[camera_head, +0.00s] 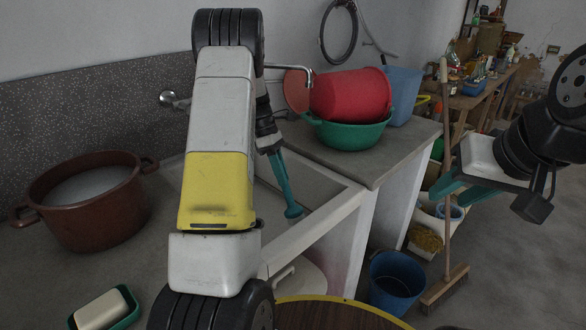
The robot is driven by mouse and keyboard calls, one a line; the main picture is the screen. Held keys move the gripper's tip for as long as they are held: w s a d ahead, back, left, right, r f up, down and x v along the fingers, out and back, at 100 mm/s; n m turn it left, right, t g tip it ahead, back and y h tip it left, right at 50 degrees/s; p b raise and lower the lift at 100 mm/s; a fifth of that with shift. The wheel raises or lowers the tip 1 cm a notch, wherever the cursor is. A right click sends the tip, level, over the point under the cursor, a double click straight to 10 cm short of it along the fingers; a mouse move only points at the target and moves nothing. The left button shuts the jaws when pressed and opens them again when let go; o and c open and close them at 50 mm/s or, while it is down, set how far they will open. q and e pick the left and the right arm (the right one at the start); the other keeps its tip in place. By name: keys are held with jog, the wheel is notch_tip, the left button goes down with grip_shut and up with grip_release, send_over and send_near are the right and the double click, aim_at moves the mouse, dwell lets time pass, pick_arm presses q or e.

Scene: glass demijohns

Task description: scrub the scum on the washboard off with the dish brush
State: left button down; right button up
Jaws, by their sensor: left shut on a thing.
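My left arm crosses the middle of the view and hides much of the sink (333,208). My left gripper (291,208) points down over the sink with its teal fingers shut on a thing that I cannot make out. I cannot pick out the dish brush, the washboard or any scum; the arm covers part of that area. My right gripper (443,197) is at the right, above the floor and away from the sink, with its teal fingers apart and empty.
A brown pot (92,212) stands at the left, behind a soap bar (100,309) in a green dish (129,318). A red tub (350,95) lies in a green basin (348,134) on the counter. A blue bucket (396,282) and a broom (445,287) stand on the floor.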

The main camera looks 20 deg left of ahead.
pick_arm(q)
jog(key=shift+w+a+r, duration=0.45)
jog(key=shift+a+r, duration=0.05)
jog(key=shift+a, duration=0.25)
jog(key=shift+w+a+r, duration=0.45)
jog(key=shift+a+r, duration=0.05)
jog(key=shift+a, duration=0.2)
jog(key=shift+w+a+r, duration=0.45)
jog(key=shift+a+r, duration=0.05)
jog(key=shift+a, duration=0.25)
jog(key=shift+w+a+r, duration=0.35)
jog(key=shift+a+r, duration=0.05)
jog(key=shift+a, duration=0.2)
jog(key=shift+w+a+r, duration=0.3)
jog(key=shift+a+r, duration=0.05)
jog(key=shift+a, duration=0.2)
